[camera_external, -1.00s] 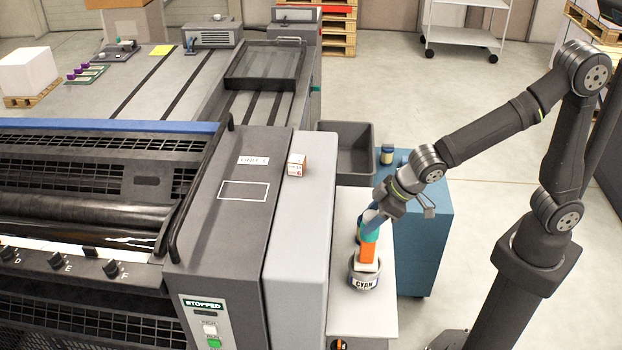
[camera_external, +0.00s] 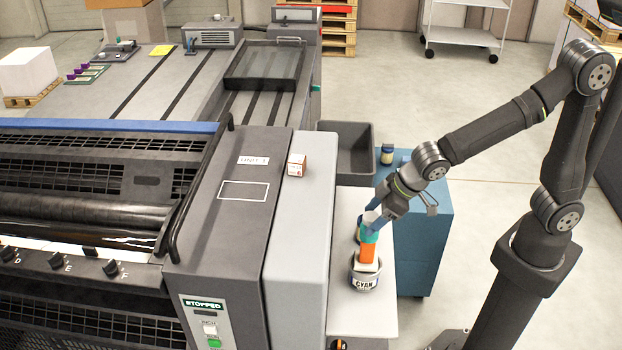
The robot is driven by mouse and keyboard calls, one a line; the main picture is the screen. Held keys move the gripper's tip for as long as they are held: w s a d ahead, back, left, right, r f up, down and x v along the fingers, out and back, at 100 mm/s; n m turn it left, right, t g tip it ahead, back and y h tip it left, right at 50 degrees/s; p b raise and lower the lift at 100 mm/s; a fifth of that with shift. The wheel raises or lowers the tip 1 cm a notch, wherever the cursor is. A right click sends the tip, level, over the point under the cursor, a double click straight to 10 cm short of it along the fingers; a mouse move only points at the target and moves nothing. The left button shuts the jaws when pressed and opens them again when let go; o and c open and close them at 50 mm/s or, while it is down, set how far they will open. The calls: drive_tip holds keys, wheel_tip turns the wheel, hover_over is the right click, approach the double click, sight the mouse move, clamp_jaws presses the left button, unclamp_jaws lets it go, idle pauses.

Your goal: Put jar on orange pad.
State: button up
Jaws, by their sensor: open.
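A small dark blue jar (camera_external: 387,154) with a yellowish band stands upright on the blue cabinet, behind my gripper and apart from it. My gripper (camera_external: 370,224) is open and points down over the narrow light bench. Teal and orange parts lie just below it, above an open tin labelled CYAN (camera_external: 365,282). An orange block (camera_external: 367,253) shows over the tin's mouth, with a pale part under it. I cannot tell whether this block is in the tin or behind it, or whether the gripper touches it. I cannot make out an orange pad clearly.
The grey press cover stands left of the bench, with a small orange and white box (camera_external: 297,165) on it. A dark open bin (camera_external: 350,150) stands behind the bench. The blue cabinet (camera_external: 425,240) is to the right.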

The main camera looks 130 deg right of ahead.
drive_tip(key=v, duration=1.1)
drive_tip(key=shift+f, duration=0.1)
drive_tip(key=x, duration=1.2)
drive_tip(key=shift+r, duration=0.65)
